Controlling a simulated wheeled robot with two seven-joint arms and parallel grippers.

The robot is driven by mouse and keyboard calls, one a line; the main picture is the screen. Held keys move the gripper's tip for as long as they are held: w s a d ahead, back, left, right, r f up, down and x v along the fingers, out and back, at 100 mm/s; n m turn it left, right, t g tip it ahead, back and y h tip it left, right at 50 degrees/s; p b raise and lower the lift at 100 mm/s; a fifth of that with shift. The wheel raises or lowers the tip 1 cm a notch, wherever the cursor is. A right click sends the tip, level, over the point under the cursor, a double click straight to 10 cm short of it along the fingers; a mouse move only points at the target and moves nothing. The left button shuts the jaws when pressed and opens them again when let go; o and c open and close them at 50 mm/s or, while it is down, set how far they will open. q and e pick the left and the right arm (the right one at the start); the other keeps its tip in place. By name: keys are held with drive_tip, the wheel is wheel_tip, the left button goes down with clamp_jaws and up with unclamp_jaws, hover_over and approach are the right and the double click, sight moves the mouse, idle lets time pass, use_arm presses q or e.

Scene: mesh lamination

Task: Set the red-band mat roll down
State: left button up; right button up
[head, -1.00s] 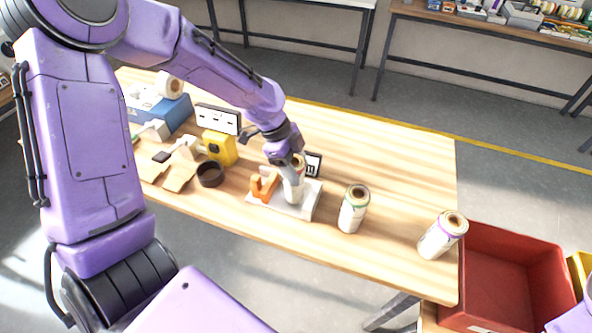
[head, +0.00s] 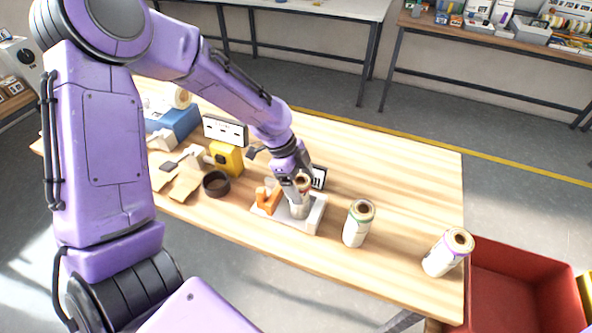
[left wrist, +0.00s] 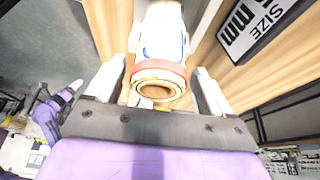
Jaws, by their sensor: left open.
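The red-band mat roll (left wrist: 160,75) is a white roll with a red band near its open end, and it shows between the two fingers in the left wrist view. In the head view it stands upright (head: 300,206) on a pale fixture base (head: 314,216) beside an orange bracket (head: 268,199). My left gripper (left wrist: 162,88) is open, with one finger on each side of the roll's top. It comes down over the roll in the head view (head: 299,187) and hides part of it. My right gripper is out of view.
A green-band roll (head: 358,223) and a purple-band roll (head: 447,252) stand to the right. A red bin (head: 520,285) is past the table's right end. A black ring (head: 216,183), yellow device (head: 227,157) and blue box (head: 180,122) lie left. A size sign (head: 319,177) stands behind the fixture.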

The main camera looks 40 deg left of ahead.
use_arm(q)
drive_tip(key=v, duration=1.1)
drive_tip(key=shift+r, duration=0.15)
drive_tip(key=shift+s, duration=0.1)
